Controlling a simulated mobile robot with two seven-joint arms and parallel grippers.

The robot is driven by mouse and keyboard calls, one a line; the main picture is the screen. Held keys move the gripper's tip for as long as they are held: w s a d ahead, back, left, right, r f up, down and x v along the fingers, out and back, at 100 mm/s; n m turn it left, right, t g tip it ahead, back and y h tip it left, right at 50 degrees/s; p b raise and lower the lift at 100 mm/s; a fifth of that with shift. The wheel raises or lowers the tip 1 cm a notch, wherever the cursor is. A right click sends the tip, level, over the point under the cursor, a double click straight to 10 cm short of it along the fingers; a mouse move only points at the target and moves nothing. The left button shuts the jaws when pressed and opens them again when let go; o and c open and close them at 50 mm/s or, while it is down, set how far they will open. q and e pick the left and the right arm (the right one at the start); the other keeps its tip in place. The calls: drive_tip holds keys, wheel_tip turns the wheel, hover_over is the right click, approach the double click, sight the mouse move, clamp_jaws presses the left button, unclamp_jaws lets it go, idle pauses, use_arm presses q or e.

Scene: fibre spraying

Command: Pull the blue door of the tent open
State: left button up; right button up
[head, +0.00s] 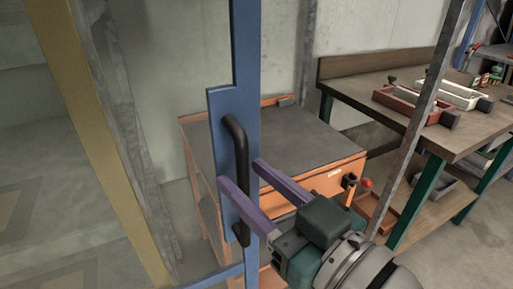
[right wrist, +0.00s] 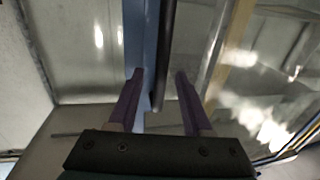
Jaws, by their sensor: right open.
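The blue door (head: 247,70) shows as a narrow upright blue frame in the middle of the head view. A black bar handle (head: 238,150) is fixed upright on its wider blue plate. My right gripper (head: 240,173) comes from the lower right with its two purple fingers open, one on each side of the handle. In the right wrist view the dark handle (right wrist: 168,45) runs between the open fingers (right wrist: 159,75), with gaps on both sides. The blue frame (right wrist: 150,40) lies just behind the left finger. Whether a finger touches it I cannot tell. My left gripper is out of view.
An orange cart (head: 325,180) with a dark top stands behind the door. A workbench (head: 350,82) with trays and green legs stands at the right. A grey metal post (head: 425,110) rises to the right of my gripper. A yellowish post (head: 85,110) stands at the left.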

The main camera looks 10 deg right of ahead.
drive_tip(key=v, duration=0.8)
